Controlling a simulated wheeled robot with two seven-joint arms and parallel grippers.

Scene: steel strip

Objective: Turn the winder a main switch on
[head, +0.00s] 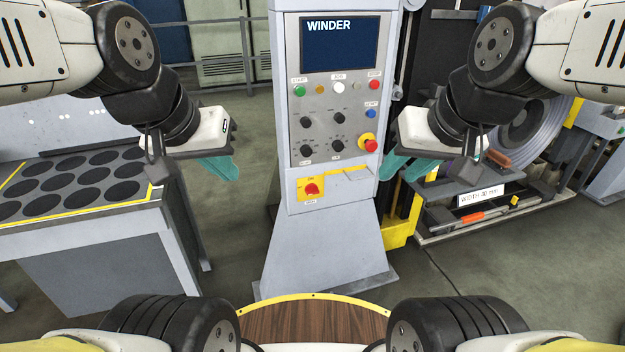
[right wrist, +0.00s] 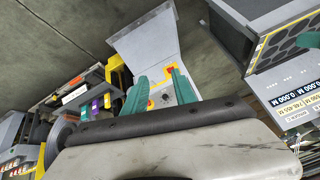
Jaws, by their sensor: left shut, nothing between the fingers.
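The winder console (head: 337,100) stands upright in the middle of the head view, with "WINDER" on its dark screen. Its main switch (head: 311,189) is a red knob on a yellow plate at the lower left of the panel. The switch also shows in the right wrist view (right wrist: 170,71), just beyond the fingers. Its knob's exact setting is too small to read. My left gripper (head: 234,168) is shut and empty, left of the console and apart from it. My right gripper (head: 385,170) is open and empty, at the console's right edge, with its teal fingers apart in the wrist view (right wrist: 154,82).
A red emergency button (head: 370,145) sits on yellow above and right of the switch. Coloured buttons and black knobs fill the panel. A grey table with dark round recesses (head: 100,218) stands left, and a steel coil machine (head: 535,125) right. Floor shows between table and console.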

